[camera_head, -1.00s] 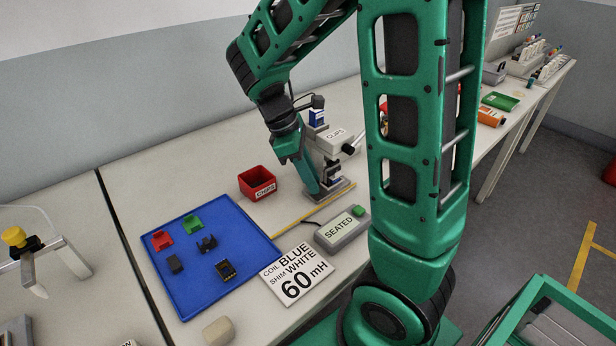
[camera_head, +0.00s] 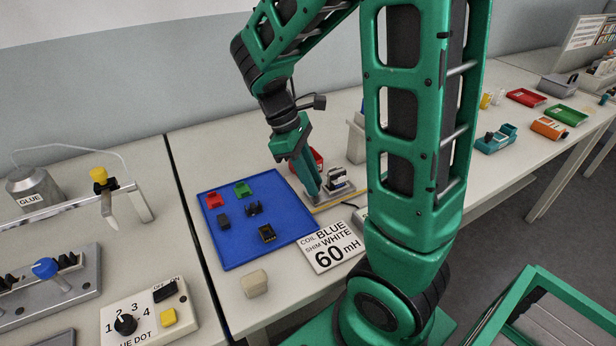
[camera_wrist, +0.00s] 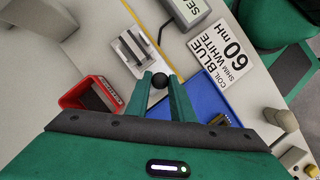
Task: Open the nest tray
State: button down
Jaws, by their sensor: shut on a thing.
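The nest tray shows in the wrist view as a pale metal plate (camera_wrist: 119,55) bearing a grey slotted nest block (camera_wrist: 133,48). A round black knob (camera_wrist: 159,80) is at its near edge. My gripper (camera_wrist: 160,86) is shut on this knob, one finger on each side. In the head view the nest tray (camera_head: 342,190) lies low on the bench, with my gripper (camera_head: 315,194) at its left end. The pale machine (camera_head: 355,138) behind the tray is mostly hidden by my arm.
A red bin (camera_wrist: 90,94) stands close beside my gripper. A blue parts tray (camera_head: 232,248) with several small parts lies to the left. A yellow strip (camera_head: 330,201) runs along the bench by the nest tray. A "60 mH" card (camera_head: 331,247) lies in front.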

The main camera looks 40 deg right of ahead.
jog(key=shift+w+a+r, duration=0.1)
jog(key=shift+w+a, duration=0.1)
jog(key=shift+a, duration=0.05)
jog(key=c, duration=1.6)
grip_release()
jog(key=shift+s, duration=0.1)
jog(key=shift+o, duration=0.2)
jog(key=v, duration=1)
jog(key=shift+r, duration=0.3)
jog(key=s+d+f+m+t+y, duration=0.1)
jog(key=s+d+m, duration=0.1)
jog(key=s+m, duration=0.2)
jog(key=s+d+f+m+t+y, duration=0.1)
jog(key=s+d+f+m, duration=0.1)
jog(key=s+m, duration=0.2)
jog(key=s+d+f+m+t, duration=0.1)
jog(key=s+d+m, duration=0.1)
jog(key=s+m, duration=0.3)
jog(key=shift+s+d+f+t+y, duration=0.1)
jog(key=shift+s+f+t+y, duration=0.1)
jog(key=shift+s, duration=0.85)
jog(key=shift+s+d+f+t+y, duration=0.1)
jog(key=shift+s+y, duration=0.1)
jog(key=shift+s, duration=0.85)
jog(key=shift+s+a+f, duration=0.15)
jog(key=shift+s+a, duration=0.05)
jog(key=shift+s, duration=0.05)
